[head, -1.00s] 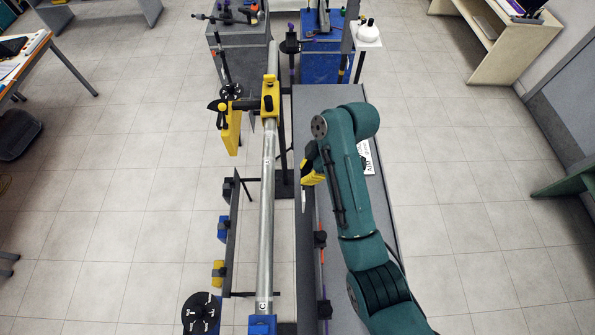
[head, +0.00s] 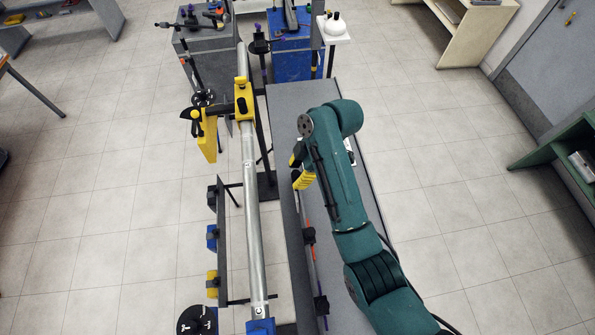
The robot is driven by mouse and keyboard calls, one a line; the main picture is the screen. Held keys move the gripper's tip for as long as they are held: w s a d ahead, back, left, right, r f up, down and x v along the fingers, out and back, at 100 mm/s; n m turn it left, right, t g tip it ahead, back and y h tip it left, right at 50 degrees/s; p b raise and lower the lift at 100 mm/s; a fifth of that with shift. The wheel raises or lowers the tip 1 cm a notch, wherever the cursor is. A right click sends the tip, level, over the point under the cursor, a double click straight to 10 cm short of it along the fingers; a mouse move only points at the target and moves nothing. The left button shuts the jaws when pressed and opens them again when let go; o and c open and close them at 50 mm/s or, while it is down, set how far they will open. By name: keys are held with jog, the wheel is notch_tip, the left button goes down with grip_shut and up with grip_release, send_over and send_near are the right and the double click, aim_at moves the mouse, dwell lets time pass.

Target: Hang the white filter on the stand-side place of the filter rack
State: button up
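I cannot make out a white filter for certain. My gripper (head: 301,182) is at the end of my green arm, over the left edge of a long grey bench. My arm partly hides it, and its small size keeps me from telling whether it is open or holds something. What looks like the filter rack is a narrow dark bar (head: 222,245) left of the long metal tube. A black piece (head: 213,194), a blue piece (head: 212,237) and a yellow piece (head: 212,284) sit along its left side. My gripper is to the right of this bar, across the tube.
The metal tube (head: 251,190) runs lengthwise between bar and bench, with a yellow clamp (head: 243,101) on it. The grey bench (head: 290,100) lies under my arm. A white object (head: 332,25) stands on a white plate at the back. Floor on both sides is largely clear.

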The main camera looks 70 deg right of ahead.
jog(key=shift+r, duration=0.1)
jog(key=v, duration=1.2)
jog(key=w+a+n, duration=0.5)
jog(key=w+a, duration=1.2)
jog(key=w, duration=0.3)
jog(key=w+a+r+t, duration=0.6)
jog(key=w+a+r, duration=0.1)
jog(key=a, duration=0.3)
jog(key=a+r+m+t, duration=0.2)
jog(key=a+r+t, duration=0.3)
jog(key=r, duration=0.4)
jog(key=s+r+m+t+h, duration=0.1)
jog(key=s+r+m+t, duration=0.2)
jog(key=r, duration=0.5)
jog(key=s+d+r+m+t+h, duration=0.1)
jog(key=s+r+m+t, duration=0.3)
jog(key=s+r+m, duration=0.2)
notch_tip(320, 180, up, 3)
jog(key=shift+s+d+f+h, duration=0.2)
jog(key=shift+s+h, duration=0.2)
jog(key=shift+s, duration=0.4)
